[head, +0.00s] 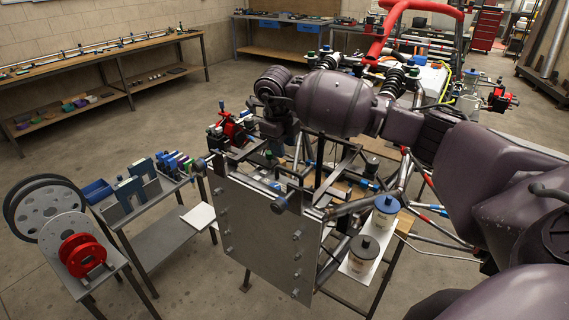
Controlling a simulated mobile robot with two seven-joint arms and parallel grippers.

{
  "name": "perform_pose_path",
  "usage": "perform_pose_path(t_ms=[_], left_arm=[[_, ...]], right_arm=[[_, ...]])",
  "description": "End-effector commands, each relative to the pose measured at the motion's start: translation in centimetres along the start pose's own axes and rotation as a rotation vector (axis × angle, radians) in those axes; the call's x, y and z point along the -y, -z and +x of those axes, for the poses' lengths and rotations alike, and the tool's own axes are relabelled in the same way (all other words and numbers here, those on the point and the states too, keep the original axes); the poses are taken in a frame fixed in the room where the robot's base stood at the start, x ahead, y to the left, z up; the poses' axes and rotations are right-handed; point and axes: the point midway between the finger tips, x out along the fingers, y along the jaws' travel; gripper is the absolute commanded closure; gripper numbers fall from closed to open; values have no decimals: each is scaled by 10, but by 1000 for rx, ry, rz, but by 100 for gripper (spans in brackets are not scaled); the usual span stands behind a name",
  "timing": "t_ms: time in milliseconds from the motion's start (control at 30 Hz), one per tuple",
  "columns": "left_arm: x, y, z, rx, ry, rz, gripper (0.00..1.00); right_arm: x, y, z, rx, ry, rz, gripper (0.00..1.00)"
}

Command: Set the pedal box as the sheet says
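My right arm comes in from the right and reaches across the front of the tube chassis (421,181). My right gripper (279,146) hangs at the end of it, over the area just behind a grey upright panel (265,238). Its fingers are small and dark against the parts behind, so I cannot tell whether they are open or hold something. The pedal box is not clearly made out; my forearm and the panel cover much of that area. A white sheet (199,217) lies left of the panel, too far to read. My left gripper is not in view.
Two lidded jars (386,211) stand on a light board right of the panel. A small stand with red and grey reels (82,256) and a cart with blue holders (130,190) are at left. A workbench (110,60) lines the wall. Floor between is clear.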

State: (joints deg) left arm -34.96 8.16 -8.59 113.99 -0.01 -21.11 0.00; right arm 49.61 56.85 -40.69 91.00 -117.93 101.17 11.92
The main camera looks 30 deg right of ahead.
Motion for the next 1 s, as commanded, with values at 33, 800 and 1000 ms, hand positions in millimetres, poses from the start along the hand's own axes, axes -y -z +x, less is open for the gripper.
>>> perform_pose_path(t_ms=[33,800,1000], left_arm=[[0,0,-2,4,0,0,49],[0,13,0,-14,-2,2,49],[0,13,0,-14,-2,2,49]], right_arm=[[-1,0,10,-3,-3,1,60],[0,0,80,0,0,1,60],[0,0,80,0,0,1,74]])
